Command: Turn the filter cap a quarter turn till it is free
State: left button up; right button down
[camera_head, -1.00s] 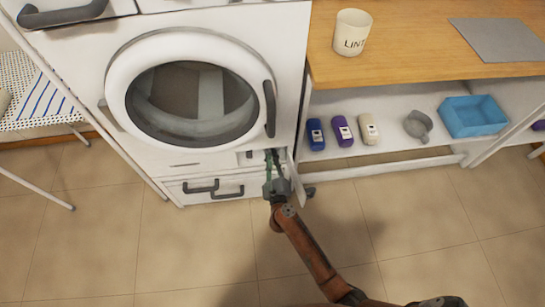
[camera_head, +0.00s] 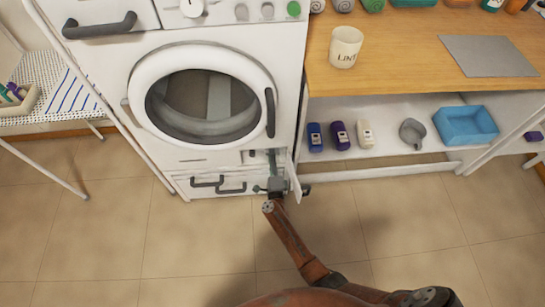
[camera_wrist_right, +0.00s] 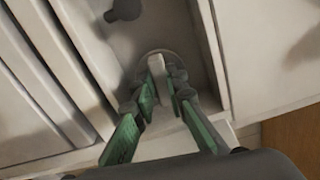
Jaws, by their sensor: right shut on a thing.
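The filter cap (camera_wrist_right: 157,66) is a pale round cap with a raised upright ridge, set in a recess low on the front of the white washing machine (camera_head: 290,90). My right gripper (camera_wrist_right: 165,88) is shut on the cap's ridge, with one green finger on each side. In the head view the right gripper (camera_head: 272,163) reaches into the small opening at the machine's lower right. The cap is hidden there behind the gripper. My left gripper is not in view.
A small white flap (camera_head: 294,176) stands open just right of the gripper. A dark knob (camera_wrist_right: 123,10) sits in the recess beyond the cap. Drawer handles (camera_head: 207,181) lie to the left. A shelf with several bottles (camera_head: 340,135) and a blue bin (camera_head: 467,125) is at right.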

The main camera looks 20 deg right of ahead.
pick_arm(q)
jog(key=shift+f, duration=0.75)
pick_arm(e)
jog(key=shift+n, duration=0.5)
jog(key=shift+f, duration=0.1)
jog(key=c, duration=1.9)
grip_release()
jog(key=shift+c, duration=0.2)
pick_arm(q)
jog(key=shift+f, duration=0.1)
